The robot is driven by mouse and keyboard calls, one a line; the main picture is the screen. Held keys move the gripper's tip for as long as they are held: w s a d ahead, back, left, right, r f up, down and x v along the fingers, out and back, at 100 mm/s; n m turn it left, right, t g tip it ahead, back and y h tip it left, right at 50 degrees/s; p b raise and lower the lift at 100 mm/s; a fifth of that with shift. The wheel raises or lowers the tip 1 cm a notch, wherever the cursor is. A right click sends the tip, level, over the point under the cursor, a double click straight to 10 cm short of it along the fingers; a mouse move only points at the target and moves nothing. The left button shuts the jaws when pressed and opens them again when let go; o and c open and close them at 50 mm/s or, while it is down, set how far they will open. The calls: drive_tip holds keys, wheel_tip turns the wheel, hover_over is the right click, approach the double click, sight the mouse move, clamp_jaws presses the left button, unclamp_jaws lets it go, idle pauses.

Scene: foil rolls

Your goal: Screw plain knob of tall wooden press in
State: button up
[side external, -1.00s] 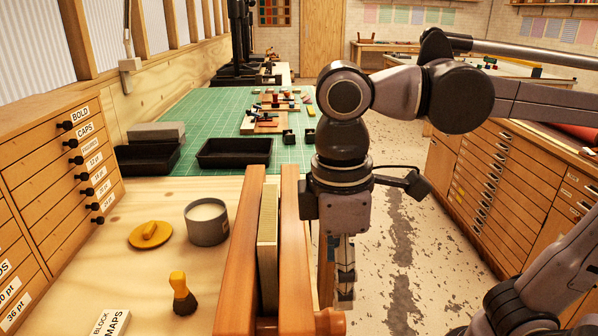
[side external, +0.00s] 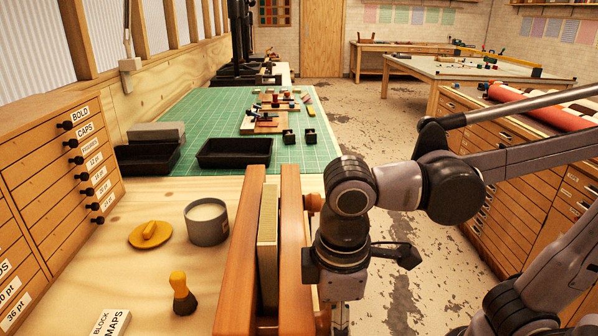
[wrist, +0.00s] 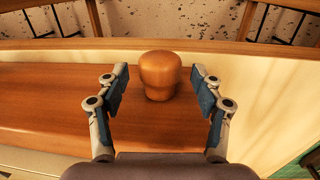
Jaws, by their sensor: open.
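The tall wooden press (side external: 290,235) stands at the bench's right edge, two upright boards with a pale block (side external: 268,245) between them. One round wooden knob (side external: 313,202) juts from its right board at the far end. Another knob (side external: 323,321) is at the near end, partly hidden by my gripper (side external: 340,320), whose fingertips run out of the frame. In the wrist view, a smooth, unmarked wooden knob (wrist: 160,76) stands out from the board (wrist: 60,105). My gripper (wrist: 160,90) is open, with one finger on each side of the knob and gaps between.
Left of the press are a grey tin (side external: 207,222), a yellow disc (side external: 150,235) and a brush (side external: 181,295). Black trays (side external: 235,152) and a green mat (side external: 200,115) lie beyond. The floor (side external: 400,250) right of the press is open.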

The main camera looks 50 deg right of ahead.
drive_tip(key=shift+f, duration=0.6)
drive_tip(key=shift+c, duration=0.3)
drive_tip(key=c, duration=1.1)
drive_tip(key=shift+d, duration=0.1)
drive_tip(key=shift+w+g+y, duration=0.1)
drive_tip(key=shift+g+y, duration=0.2)
drive_tip(key=shift+w+d+g+y, duration=0.1)
drive_tip(key=shift+d+g+y, duration=0.05)
drive_tip(key=shift+g+y, duration=0.45)
drive_tip(key=shift+w+d+g+y, duration=0.1)
drive_tip(key=shift+g+y, duration=1.2)
drive_tip(key=shift+f, duration=0.1)
